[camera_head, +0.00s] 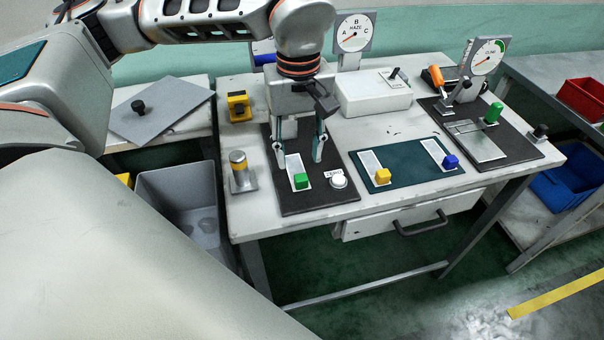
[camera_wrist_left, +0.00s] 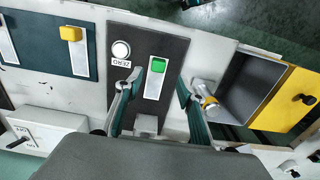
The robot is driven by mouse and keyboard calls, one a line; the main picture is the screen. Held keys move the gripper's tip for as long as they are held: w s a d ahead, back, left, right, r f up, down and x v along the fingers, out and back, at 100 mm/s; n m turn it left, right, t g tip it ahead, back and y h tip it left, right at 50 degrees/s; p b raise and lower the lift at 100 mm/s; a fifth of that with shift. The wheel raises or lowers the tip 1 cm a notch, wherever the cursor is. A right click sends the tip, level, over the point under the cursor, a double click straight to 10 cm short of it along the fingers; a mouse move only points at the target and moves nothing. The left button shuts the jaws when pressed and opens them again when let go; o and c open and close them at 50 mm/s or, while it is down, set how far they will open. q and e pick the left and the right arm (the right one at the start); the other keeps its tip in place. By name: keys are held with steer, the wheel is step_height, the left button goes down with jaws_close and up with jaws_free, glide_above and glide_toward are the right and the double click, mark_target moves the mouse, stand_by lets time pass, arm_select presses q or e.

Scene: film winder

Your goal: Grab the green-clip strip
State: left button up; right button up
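The green-clip strip is a white strip (camera_head: 297,166) with a green clip (camera_head: 301,181) at its near end. It lies on a dark pad (camera_head: 285,203) at the table's left front. It also shows in the left wrist view as a white strip (camera_wrist_left: 154,86) with a green clip (camera_wrist_left: 157,64). My left gripper (camera_head: 299,156) points down over the pad, its fingers spread on either side of the strip. In the left wrist view the open fingers (camera_wrist_left: 170,82) have the strip between or just below them; contact cannot be told. My right gripper is not in view.
A ZERO button (camera_head: 338,181) sits right of the strip. A teal mat (camera_head: 408,174) holds strips with yellow (camera_head: 383,176) and blue (camera_head: 451,161) clips. A white box (camera_head: 372,94) and a lever device (camera_head: 478,147) stand behind and right.

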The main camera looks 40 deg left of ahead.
mark_target(301, 177)
arm_select(q)
steer(key=f, duration=0.7)
steer(key=shift+d+f+b, duration=0.2)
steer(key=shift+b, duration=0.15)
steer(key=c, duration=1)
